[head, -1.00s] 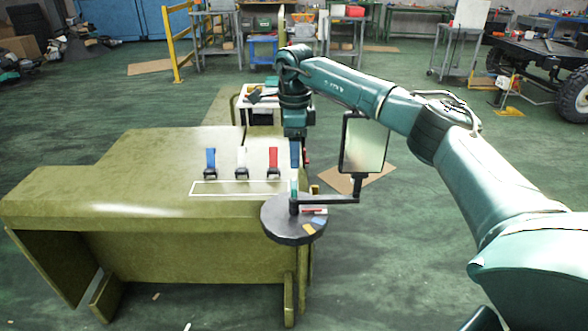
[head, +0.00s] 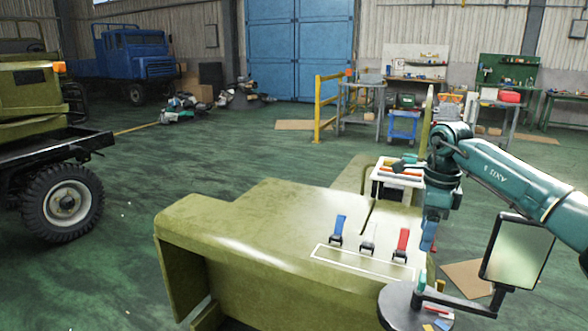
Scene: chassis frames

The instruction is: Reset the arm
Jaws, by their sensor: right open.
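My right arm comes in from the right in the head view, bent down at the wrist. My right gripper (head: 429,236) points down near the right end of the olive chassis panel (head: 240,226), just right of a red-handled piece (head: 402,241). The gripper is open; its fingertips are small and partly hidden. A blue patch shows at the fingers, and I cannot tell whether it is a separate thing. A blue-handled piece (head: 339,228) and a pale-handled piece (head: 368,241) stand left of the red one. My left gripper is out of view.
A dark round tray (head: 398,308) and a framed screen (head: 517,250) sit close below and right of the gripper. A white bin (head: 398,182) stands behind the panel. A yellow rail (head: 319,110) and workbenches are farther back; green floor lies open to the left.

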